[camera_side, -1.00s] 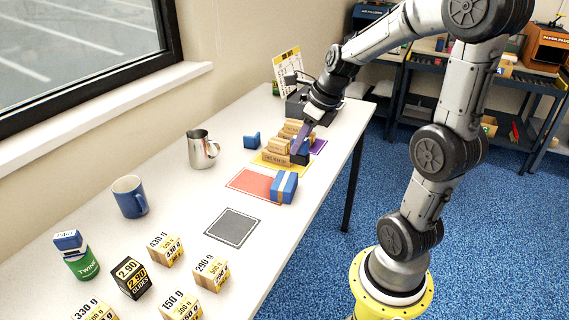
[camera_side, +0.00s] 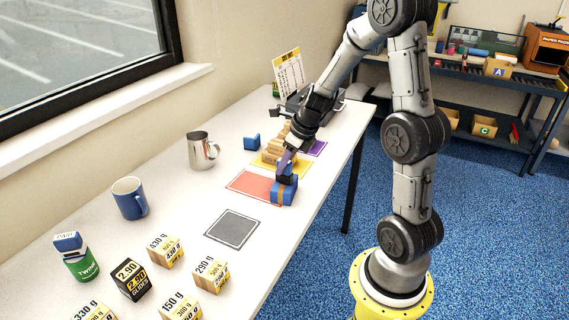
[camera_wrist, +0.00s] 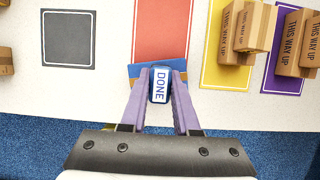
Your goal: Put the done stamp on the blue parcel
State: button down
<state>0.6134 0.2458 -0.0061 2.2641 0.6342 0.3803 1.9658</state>
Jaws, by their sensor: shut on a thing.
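My gripper (camera_wrist: 160,95) is shut on the done stamp (camera_wrist: 160,84), a blue block with a white label reading DONE. In the side view my gripper (camera_side: 286,166) points down over the blue parcel (camera_side: 283,193), with the dark stamp base at or just above the parcel's top. I cannot tell whether they touch. The parcel has a tan band and sits at the red mat's (camera_side: 250,184) right corner, near the table's front edge. In the wrist view the parcel (camera_wrist: 139,71) is partly hidden behind the stamp and fingers.
Brown cartons (camera_side: 273,156) stand on the yellow mat (camera_side: 262,163), close behind the parcel. A dark grey square (camera_side: 232,229) lies empty in front. A metal jug (camera_side: 201,150), a blue mug (camera_side: 129,198) and several weight-marked boxes (camera_side: 211,274) stand to the left.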

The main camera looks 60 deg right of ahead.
jog(key=shift+f, duration=0.1)
jog(key=c, duration=0.7)
grip_release()
jog(key=shift+o, duration=0.2)
jog(key=v, duration=1.2)
jog(key=s+a+r+m, duration=0.1)
jog(key=s+a+m, duration=0.3)
jog(key=m, duration=0.8)
jog(key=s+a+r+m, duration=0.1)
jog(key=s+a+m, duration=0.3)
jog(key=a+m, duration=0.4)
jog(key=s+a+r+m+t, duration=0.1)
jog(key=s+a+m, duration=0.4)
jog(key=m, duration=1.1)
jog(key=shift+a, duration=0.5)
